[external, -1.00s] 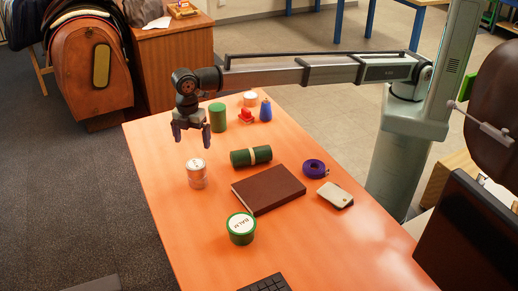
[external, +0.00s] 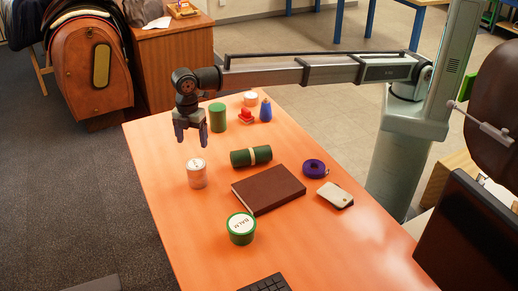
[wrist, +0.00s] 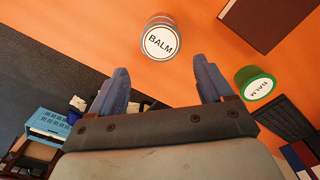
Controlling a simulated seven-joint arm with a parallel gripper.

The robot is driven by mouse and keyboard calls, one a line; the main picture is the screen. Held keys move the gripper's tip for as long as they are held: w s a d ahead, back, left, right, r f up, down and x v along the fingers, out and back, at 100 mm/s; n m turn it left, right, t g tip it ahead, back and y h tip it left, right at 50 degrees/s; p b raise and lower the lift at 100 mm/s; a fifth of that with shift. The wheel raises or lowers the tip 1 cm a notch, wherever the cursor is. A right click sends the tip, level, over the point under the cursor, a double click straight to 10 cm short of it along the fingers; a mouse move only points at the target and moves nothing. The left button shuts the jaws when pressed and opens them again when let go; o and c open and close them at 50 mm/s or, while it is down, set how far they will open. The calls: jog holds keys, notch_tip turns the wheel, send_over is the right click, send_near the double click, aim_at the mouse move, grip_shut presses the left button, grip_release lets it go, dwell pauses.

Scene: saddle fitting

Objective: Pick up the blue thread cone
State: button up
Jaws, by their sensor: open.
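The blue thread cone (external: 265,110) stands upright near the far end of the orange table, to the right of the red object. It is not in the wrist view. My gripper (external: 190,140) is open and empty, pointing down above the table's left side. It is to the left of the cone and well apart from it. In the wrist view my gripper's two fingers (wrist: 164,82) are spread with nothing between them.
A green cylinder (external: 217,117), a red object (external: 246,116) and a whitish roll (external: 250,99) stand near the cone. A balm tin (external: 197,173), green roll (external: 251,156), brown book (external: 268,188), purple tape (external: 314,168) and green balm tub (external: 241,229) lie nearer.

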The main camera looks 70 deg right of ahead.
jog(key=w+d+r+m, duration=0.2)
jog(key=w+d, duration=0.6)
jog(key=d, duration=0.4)
jog(key=d+r+m, duration=0.1)
jog(key=d, duration=1.4)
jog(key=m, duration=1.3)
send_over(266, 102)
jog(key=w, duration=0.1)
jog(key=f, duration=0.2)
jog(key=s+d+m, duration=0.1)
jog(key=m, duration=1)
jog(key=shift+w+f, duration=0.15)
jog(key=shift+f, duration=6.8)
jog(key=c, duration=1.2)
